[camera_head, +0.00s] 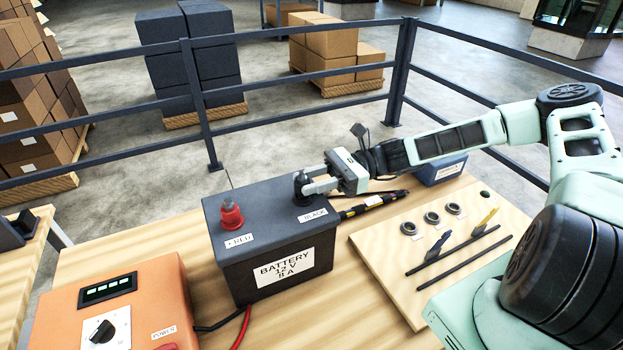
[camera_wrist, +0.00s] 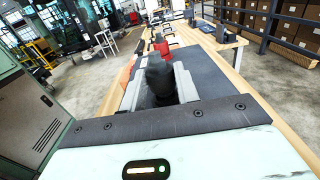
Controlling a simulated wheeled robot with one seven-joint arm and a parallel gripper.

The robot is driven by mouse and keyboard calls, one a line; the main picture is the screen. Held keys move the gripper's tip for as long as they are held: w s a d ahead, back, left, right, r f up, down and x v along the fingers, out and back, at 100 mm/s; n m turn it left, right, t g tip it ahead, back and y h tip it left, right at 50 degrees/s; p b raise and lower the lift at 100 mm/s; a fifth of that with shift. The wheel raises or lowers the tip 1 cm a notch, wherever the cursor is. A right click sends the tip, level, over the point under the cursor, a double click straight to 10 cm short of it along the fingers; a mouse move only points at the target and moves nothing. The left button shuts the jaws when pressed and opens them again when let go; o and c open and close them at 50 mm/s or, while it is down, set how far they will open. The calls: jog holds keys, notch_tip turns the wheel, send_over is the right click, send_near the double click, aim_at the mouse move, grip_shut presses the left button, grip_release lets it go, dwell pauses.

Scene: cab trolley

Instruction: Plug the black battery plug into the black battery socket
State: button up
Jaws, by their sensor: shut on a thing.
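The dark battery (camera_head: 267,235) stands on the wooden table, with a RED label and a BLACK label on its top. My gripper (camera_head: 306,185) is shut on the black battery plug (camera_head: 299,178) above the battery's back right corner, behind the BLACK label. In the wrist view, the plug (camera_wrist: 160,82) is a dark rounded body between the two grey fingers (camera_wrist: 160,88). The plug looks upright. The black socket is hidden beneath the plug and fingers, and I cannot tell how deep the plug sits.
A red plug (camera_head: 231,214) stands on the battery's left side. An orange charger box (camera_head: 120,305) is at front left, with red and black cables. A wooden board (camera_head: 400,290) with rings and rods lies right. A blue box (camera_head: 440,170) stands behind it. A railing runs behind the table.

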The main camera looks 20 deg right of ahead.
jog(key=shift+f, duration=0.6)
jog(key=o, duration=1.2)
jog(key=shift+d+f+b, duration=0.15)
jog(key=shift+d+b, duration=0.25)
jog(key=shift+d, duration=0.15)
jog(key=d+b, duration=0.4)
jog(key=d, duration=1.2)
jog(key=shift+s+d+b, duration=0.1)
jog(key=shift+d+b, duration=0.1)
jog(key=shift+b, duration=0.2)
jog(key=shift+a, duration=0.1)
